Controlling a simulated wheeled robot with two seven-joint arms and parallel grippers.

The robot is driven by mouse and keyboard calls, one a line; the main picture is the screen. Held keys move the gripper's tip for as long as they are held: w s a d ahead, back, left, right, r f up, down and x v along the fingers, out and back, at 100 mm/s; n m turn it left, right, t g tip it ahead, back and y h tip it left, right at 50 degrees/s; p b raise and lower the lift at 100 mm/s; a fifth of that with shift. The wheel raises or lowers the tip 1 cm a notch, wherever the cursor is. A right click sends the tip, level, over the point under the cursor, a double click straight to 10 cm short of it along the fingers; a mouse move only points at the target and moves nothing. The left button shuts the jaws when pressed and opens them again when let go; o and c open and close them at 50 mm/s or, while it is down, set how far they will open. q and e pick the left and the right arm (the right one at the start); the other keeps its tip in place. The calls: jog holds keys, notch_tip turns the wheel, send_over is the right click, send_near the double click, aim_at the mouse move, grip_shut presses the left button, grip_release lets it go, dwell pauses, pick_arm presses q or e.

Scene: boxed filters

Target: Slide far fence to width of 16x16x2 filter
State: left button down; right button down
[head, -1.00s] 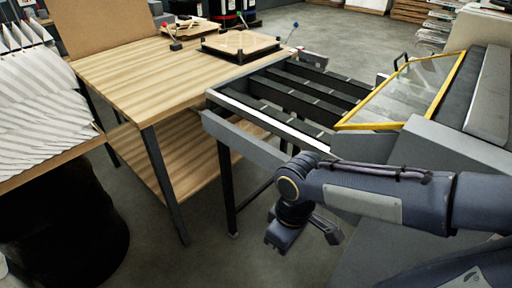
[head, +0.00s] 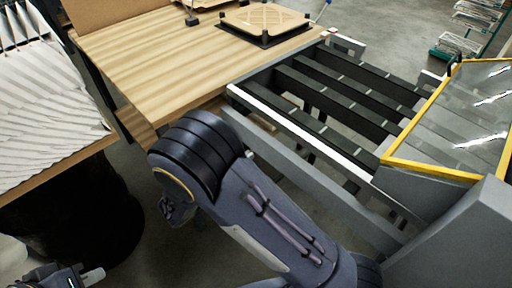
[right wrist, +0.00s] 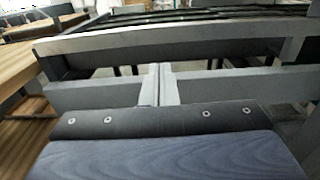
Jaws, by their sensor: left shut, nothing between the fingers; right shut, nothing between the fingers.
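The infeed bed has dark parallel belts and a near white-edged rail (head: 310,134). A grey bar (head: 300,172) runs outside that rail. A short grey bracket (head: 347,43) stands at the bed's far corner; I cannot tell whether it is the far fence. A tan, square, framed filter (head: 265,19) lies on a black stand; its size cannot be read. My right gripper (right wrist: 158,72) is shut and empty, its fingertips before the grey bar in the right wrist view. In the head view my own arm mostly hides it. My left gripper (head: 82,279) is shut and empty at the bottom left.
A wooden table (head: 170,62) adjoins the bed on the left. White pleated sheets (head: 45,105) lie on another table at far left, above a black bin (head: 80,215). A yellow-edged clear guard (head: 455,120) covers the bed's right end.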

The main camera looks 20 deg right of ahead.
jog(key=p, duration=0.4)
send_near(303, 120)
jog(key=shift+s+a+r, duration=0.2)
jog(key=shift+a+r, duration=0.2)
jog(key=shift+a, duration=0.1)
jog(key=shift+s+a+r, duration=0.15)
jog(key=shift+a+r, duration=0.25)
jog(key=shift+a, duration=0.15)
jog(key=shift+d, duration=0.1)
jog(key=b+x, duration=0.2)
jog(key=x, duration=1)
jog(key=shift+d, duration=0.15)
